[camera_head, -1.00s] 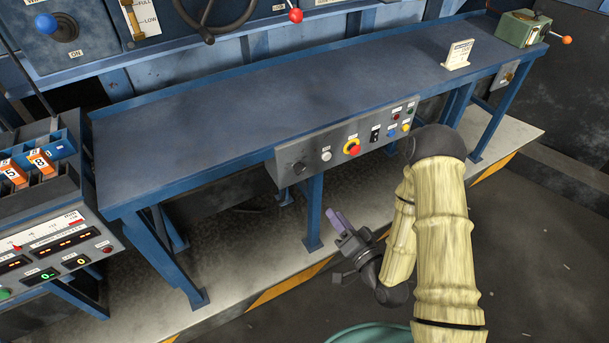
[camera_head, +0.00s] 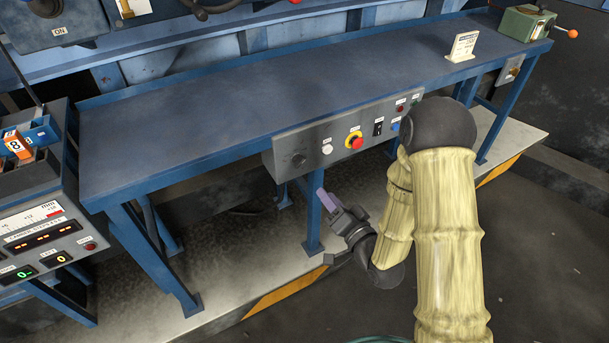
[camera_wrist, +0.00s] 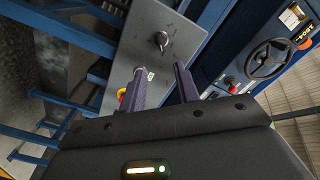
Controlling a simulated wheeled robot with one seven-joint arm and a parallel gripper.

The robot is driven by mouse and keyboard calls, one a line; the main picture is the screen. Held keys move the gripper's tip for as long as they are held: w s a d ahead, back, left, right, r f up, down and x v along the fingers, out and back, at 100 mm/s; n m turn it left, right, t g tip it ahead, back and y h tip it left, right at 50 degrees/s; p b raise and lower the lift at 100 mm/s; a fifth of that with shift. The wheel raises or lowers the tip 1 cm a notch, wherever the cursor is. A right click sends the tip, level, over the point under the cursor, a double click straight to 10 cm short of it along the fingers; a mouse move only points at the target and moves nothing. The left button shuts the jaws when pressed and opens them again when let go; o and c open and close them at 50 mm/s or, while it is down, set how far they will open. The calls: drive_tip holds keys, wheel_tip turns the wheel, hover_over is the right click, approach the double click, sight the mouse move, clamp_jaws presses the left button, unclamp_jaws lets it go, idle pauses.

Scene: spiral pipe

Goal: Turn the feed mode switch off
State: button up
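A grey control panel (camera_head: 345,133) is fixed to the front edge of the blue bench. At its left end is a dark rotary switch (camera_head: 298,160), which also shows in the wrist view (camera_wrist: 160,41) with a light lever or key across it. I cannot read its label, so I cannot tell if it is the feed mode switch. My gripper (camera_head: 328,200) is below and in front of the panel, apart from it. In the wrist view its two purple-grey fingers (camera_wrist: 160,67) are spread with a gap and nothing between them. The rotary switch lies beyond the fingertips.
The panel also bears a white button (camera_head: 327,149), a red-and-yellow emergency stop (camera_head: 354,141) and a black switch (camera_head: 378,127). The blue bench (camera_head: 230,105) is mostly bare, with a small sign (camera_head: 463,46) on it. A console with displays (camera_head: 40,235) stands at the left.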

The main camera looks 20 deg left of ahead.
sight(301, 164)
drive_tip(key=b, duration=0.3)
drive_tip(key=shift+w+a+f, duration=0.15)
drive_tip(key=shift+a+f, duration=0.05)
drive_tip(key=b+x, duration=0.2)
drive_tip(key=x, duration=0.9)
drive_tip(key=shift+w+a+r, duration=0.15)
drive_tip(key=shift+w+a, duration=0.05)
drive_tip(key=shift+a, duration=0.05)
drive_tip(key=shift+c, duration=0.4)
clamp_jaws()
